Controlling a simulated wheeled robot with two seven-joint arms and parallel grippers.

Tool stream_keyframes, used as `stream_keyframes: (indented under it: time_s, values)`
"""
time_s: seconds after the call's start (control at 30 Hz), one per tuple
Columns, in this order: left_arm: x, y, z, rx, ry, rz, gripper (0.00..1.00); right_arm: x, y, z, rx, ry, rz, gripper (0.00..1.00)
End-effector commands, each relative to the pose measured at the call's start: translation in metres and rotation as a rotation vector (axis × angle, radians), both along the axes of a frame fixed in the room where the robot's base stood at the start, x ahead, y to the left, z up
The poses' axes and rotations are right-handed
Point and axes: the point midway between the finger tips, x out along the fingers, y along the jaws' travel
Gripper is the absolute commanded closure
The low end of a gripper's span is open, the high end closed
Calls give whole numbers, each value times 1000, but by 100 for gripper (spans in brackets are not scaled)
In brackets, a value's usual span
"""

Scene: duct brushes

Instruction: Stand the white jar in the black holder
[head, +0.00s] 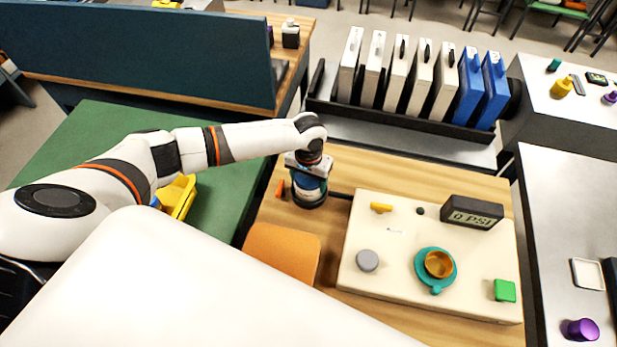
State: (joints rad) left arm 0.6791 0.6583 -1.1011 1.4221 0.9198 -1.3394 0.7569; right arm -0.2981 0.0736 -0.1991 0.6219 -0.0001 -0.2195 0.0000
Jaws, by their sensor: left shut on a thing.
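The white jar (308,192), with a blue band, is upright on the wooden table, left of the cream panel. My left gripper (308,170) comes down from above and is shut on the jar, hiding its top. The jar's lower end is at the round black holder (310,203), which shows as a dark ring around its base. I cannot tell whether the jar rests fully on the holder's bottom. My right gripper is not in view.
An orange pad (282,252) lies in front. A black rack (400,119) of white and blue binders stands behind. A yellow bin (179,196) is left.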

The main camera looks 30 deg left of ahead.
Motion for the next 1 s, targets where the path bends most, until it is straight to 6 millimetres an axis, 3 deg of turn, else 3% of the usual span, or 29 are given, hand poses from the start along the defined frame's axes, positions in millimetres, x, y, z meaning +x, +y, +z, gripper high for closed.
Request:
stream_keyframes:
  time_s: [0.03,0.13,0.4,0.57,1.0]
  values:
    - [0,0,0,0,-1,0,25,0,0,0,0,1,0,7]
    - [0,0,0,0,0,0,9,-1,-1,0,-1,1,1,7]
    - [0,0,1,0,0,0,8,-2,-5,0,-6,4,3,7]
    - [1,0,11,-1,-1,-1,8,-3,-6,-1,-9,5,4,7]
    - [1,0,100,-2,-3,0,8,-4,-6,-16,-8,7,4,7]
